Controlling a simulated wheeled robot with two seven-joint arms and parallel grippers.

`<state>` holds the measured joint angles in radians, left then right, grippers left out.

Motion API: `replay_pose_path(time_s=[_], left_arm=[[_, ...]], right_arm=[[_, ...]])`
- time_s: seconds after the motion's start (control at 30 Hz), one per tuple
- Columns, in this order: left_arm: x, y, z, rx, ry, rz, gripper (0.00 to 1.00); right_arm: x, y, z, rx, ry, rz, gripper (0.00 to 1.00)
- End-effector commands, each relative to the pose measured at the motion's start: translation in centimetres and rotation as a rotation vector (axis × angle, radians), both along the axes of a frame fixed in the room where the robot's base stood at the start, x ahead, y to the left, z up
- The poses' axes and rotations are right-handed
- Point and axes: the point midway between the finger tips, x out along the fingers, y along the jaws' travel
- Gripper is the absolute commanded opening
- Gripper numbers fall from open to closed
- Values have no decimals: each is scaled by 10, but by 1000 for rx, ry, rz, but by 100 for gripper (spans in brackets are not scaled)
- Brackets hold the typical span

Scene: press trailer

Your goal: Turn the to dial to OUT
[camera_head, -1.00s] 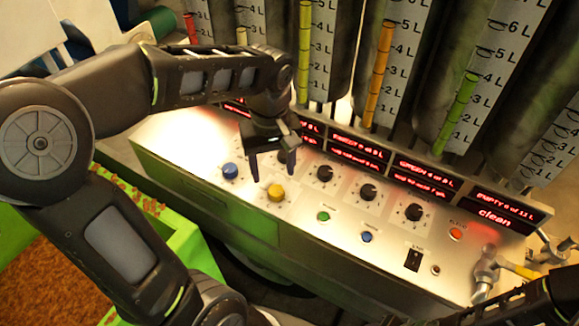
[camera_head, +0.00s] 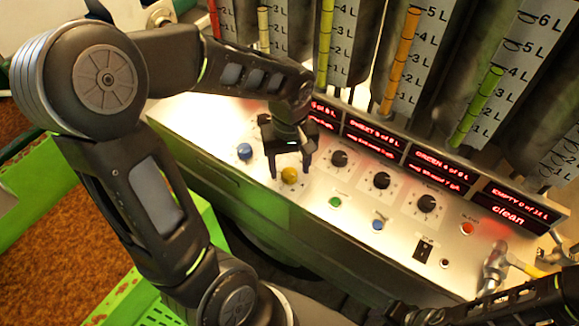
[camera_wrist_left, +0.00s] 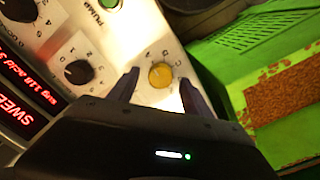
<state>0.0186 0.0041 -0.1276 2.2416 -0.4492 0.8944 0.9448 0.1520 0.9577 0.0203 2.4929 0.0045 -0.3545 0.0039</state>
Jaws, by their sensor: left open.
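A yellow dial (camera_head: 289,175) sits on the sloped metal panel, with small letters around it in the left wrist view (camera_wrist_left: 160,75). My left gripper (camera_head: 290,171) is open and points down at this dial. In the left wrist view its fingertips (camera_wrist_left: 157,88) stand on either side of the yellow dial, with a gap on each side. Whether they reach down to the panel I cannot tell. A blue dial (camera_head: 244,151) is to its left. I cannot read which dial is labelled TO. Part of my right arm (camera_head: 500,300) shows at the lower right; its gripper is unclear.
Black dials (camera_head: 339,159) stand in a row right of the yellow one, below red lit displays (camera_head: 375,145). Green (camera_head: 335,202) and blue buttons and a black switch (camera_head: 423,249) are nearer the front edge. A tap (camera_head: 494,262) is at the right. Graduated tubes rise behind.

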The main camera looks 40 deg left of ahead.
Motion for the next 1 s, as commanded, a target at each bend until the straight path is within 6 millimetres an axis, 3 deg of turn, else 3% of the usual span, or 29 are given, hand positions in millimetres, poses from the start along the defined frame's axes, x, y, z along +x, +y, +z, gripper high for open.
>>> replay_pose_path(time_s=[0.13, 0.4, 1.0], left_arm=[[-1, 0, -11, 0, 1, 0, 58], [0, 0, -12, 0, 0, 0, 58], [0, 0, -12, 0, 0, 0, 9]], right_arm=[[0, 0, 1, 0, 0, 0, 36], [0, 0, 1, 0, 0, 0, 36], [0, 0, 1, 0, 0, 0, 36]])
